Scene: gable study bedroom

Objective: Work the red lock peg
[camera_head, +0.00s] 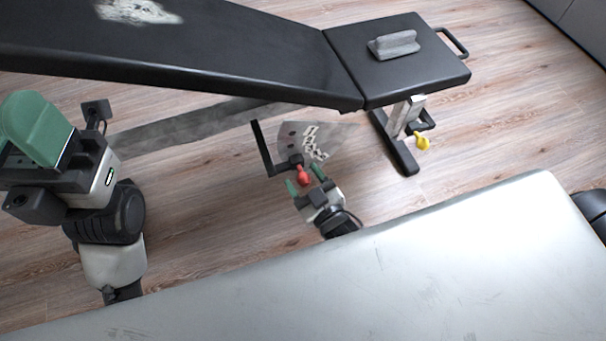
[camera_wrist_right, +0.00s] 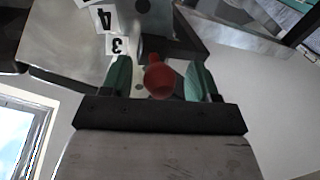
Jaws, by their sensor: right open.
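The red lock peg (camera_head: 303,176) sticks out by the numbered metal plate (camera_head: 290,138) under the black weight bench (camera_head: 230,62). In the right wrist view the red peg (camera_wrist_right: 159,78) lies between the two green fingertips, with a gap on each side. My right gripper (camera_head: 306,181) is open around the peg and appears not to touch it. The plate's numbers 3 and 4 (camera_wrist_right: 104,20) show in the right wrist view. My left gripper (camera_head: 35,128) is at the left, away from the peg; its jaw opening cannot be made out.
A grey object (camera_head: 394,44) lies on the bench seat (camera_head: 425,75). A yellow knob (camera_head: 422,141) is on the bench's right post. A black bar (camera_head: 262,150) stands beside the plate. The wooden floor (camera_head: 200,200) is open between my arms.

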